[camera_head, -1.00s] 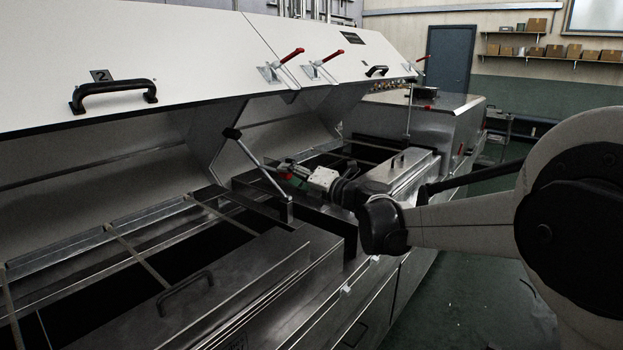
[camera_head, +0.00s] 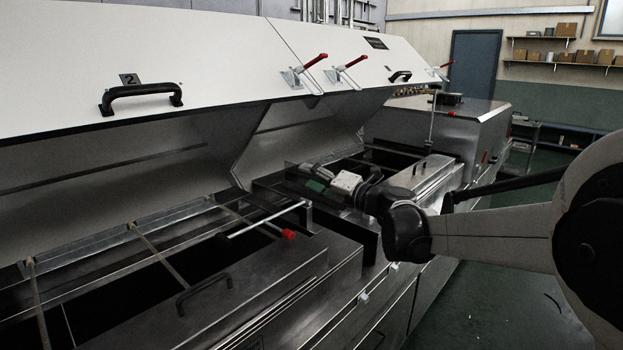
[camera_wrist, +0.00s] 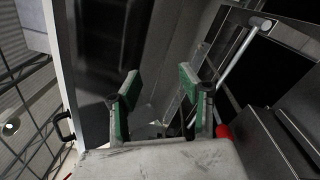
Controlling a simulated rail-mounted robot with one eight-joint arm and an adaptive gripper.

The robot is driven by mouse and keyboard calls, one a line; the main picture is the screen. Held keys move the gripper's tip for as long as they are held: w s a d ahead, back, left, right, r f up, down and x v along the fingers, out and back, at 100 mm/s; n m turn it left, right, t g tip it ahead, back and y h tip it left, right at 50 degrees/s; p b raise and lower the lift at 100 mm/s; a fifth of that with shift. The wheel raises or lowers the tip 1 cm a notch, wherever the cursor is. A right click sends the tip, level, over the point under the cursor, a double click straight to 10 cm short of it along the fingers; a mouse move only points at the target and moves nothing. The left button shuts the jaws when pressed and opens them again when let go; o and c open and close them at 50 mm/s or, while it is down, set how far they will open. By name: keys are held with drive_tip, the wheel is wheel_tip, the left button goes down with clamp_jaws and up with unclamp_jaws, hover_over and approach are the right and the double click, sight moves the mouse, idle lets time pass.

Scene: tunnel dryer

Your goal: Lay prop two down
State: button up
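Prop two, a light metal rod (camera_head: 266,219), lies low and almost flat across the frame of section 2. Its upright end piece is at the right, and its far end reaches left over the dark opening. A red piece (camera_head: 288,234) sits beside the rod. In the wrist view the rod (camera_wrist: 238,57) runs right of my fingers, apart from them, with the red piece (camera_wrist: 223,131) near the right finger. My gripper (camera_wrist: 159,84) is open, with green pads and nothing between them. In the head view my gripper (camera_head: 313,182) is beyond the rod, not touching it visibly.
The raised white hood 2 (camera_head: 60,70) with a black handle (camera_head: 140,97) hangs over the opening. Red-handled latches (camera_head: 315,61) stick out on the hood edge. A metal cover with a handle (camera_head: 203,290) lies in front. Open floor (camera_head: 480,290) is at the right.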

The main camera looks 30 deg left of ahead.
drive_tip(key=s+d, duration=0.1)
drive_tip(key=d, duration=1)
drive_tip(key=shift+s+d+f, duration=0.2)
drive_tip(key=shift+s+d, duration=0.2)
drive_tip(key=s+d+f+n+t+h, duration=0.1)
drive_tip(key=s+d+f+n+h, duration=0.3)
drive_tip(key=d+n, duration=0.7)
drive_tip(key=s+d+f+n+t+h, duration=0.2)
drive_tip(key=s+d+n+h, duration=0.6)
drive_tip(key=d, duration=1.4)
drive_tip(key=s+d+f+n+t+h, duration=0.1)
drive_tip(key=s+d+f+n+h, duration=0.5)
drive_tip(key=s+d+n, duration=0.7)
drive_tip(key=s+d, duration=0.1)
drive_tip(key=d, duration=0.3)
drive_tip(key=shift+d+f+n, duration=0.3)
drive_tip(key=shift+d, duration=0.05)
